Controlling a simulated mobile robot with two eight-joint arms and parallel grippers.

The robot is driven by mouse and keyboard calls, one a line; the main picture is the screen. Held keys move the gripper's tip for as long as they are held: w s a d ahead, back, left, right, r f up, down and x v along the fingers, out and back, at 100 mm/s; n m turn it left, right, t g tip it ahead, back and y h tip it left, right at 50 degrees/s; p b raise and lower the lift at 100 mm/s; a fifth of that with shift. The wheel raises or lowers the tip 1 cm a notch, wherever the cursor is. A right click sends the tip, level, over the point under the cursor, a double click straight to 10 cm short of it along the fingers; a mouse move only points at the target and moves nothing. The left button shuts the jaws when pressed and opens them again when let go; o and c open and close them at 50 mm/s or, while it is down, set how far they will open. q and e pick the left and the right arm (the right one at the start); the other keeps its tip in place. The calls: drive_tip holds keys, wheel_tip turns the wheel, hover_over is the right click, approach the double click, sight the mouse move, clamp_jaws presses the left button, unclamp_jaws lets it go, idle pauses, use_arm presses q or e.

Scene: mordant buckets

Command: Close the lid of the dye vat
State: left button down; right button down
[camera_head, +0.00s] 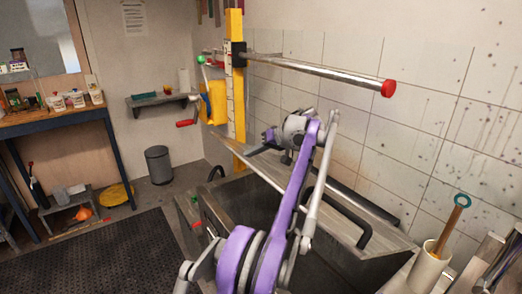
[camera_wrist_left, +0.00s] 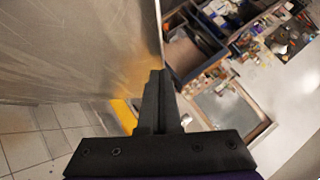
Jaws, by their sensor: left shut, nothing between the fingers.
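The dye vat (camera_head: 190,213) is a grey metal tank at the lower centre of the head view, with its dark inside visible. A grey metal panel, seemingly its lid (camera_head: 383,229), slants along the back of the opening, so the vat looks open. Black curved handles show near the panel. My left gripper (camera_head: 262,143), on the purple arm, is shut and empty above the far part of the vat. In the left wrist view, its closed fingers (camera_wrist_left: 157,98) are beside a large grey metal surface (camera_wrist_left: 75,45); contact cannot be told. My arm hides part of the vat.
A yellow post (camera_head: 236,90) carries a red-tipped metal bar (camera_head: 330,72) over the vat. A beige container with a teal-ended tool (camera_head: 430,268) stands at right. A workbench (camera_head: 55,118) is at left, and a black mat (camera_head: 100,255) covers the floor.

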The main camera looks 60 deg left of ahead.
use_arm(q)
drive_tip(key=shift+s+a+f, duration=0.15)
drive_tip(key=shift+f, duration=0.1)
use_arm(e)
drive_tip(key=shift+f, duration=0.15)
